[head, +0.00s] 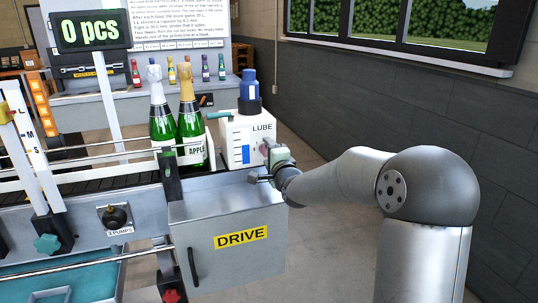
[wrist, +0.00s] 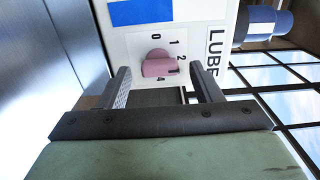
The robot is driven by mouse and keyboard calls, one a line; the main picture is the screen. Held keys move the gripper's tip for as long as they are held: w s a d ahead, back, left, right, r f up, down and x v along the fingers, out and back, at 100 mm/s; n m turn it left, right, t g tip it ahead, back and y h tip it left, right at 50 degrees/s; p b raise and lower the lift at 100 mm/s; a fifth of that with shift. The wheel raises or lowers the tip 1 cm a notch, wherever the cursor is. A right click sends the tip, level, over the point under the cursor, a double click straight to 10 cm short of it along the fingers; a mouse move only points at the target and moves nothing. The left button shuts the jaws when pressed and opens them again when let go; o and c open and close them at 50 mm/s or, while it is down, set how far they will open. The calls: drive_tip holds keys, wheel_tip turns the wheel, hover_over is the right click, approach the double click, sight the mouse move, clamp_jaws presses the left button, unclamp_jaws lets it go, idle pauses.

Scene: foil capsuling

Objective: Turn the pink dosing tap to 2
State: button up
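The plate is on the white LUBE box (head: 236,152), which carries a blue-capped bottle. In the head view the tap is small and partly hidden by my gripper. My gripper (wrist: 162,76) is open, with one finger on each side of the tap in the wrist view and visible gaps to both. Contact is not seen.
A grey DRIVE cabinet (head: 226,246) stands in front of the LUBE box, below my gripper. Two green bottles (head: 186,125) stand left of the box on the conveyor. A grey wall (head: 420,115) runs along the right. A counter sign (head: 91,31) reads 0 pcs.

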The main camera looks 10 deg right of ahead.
drive_tip(key=s+d, duration=0.2)
drive_tip(key=s, duration=1.5)
drive_tip(key=shift+s+d+p, duration=0.15)
drive_tip(key=shift+d+p, duration=0.05)
drive_tip(key=shift+p, duration=0.2)
drive_tip(key=s+a+f+n+g+p, duration=0.1)
drive_tip(key=s+n+g+p, duration=0.2)
drive_tip(key=s, duration=0.6)
drive_tip(key=s+a+f+n+g+h+p, duration=0.1)
drive_tip(key=s+f+n+g+p, duration=0.1)
drive_tip(key=s+n+g, duration=0.6)
drive_tip(key=s+a+f+n+g+h+p, duration=0.1)
drive_tip(key=s+n+g+p, duration=0.4)
drive_tip(key=s, duration=0.6)
drive_tip(key=shift+a+f+n+g, duration=0.25)
drive_tip(key=shift+a+n+g, duration=0.15)
drive_tip(key=shift+a+g, duration=0.25)
drive_tip(key=shift+d, duration=0.1)
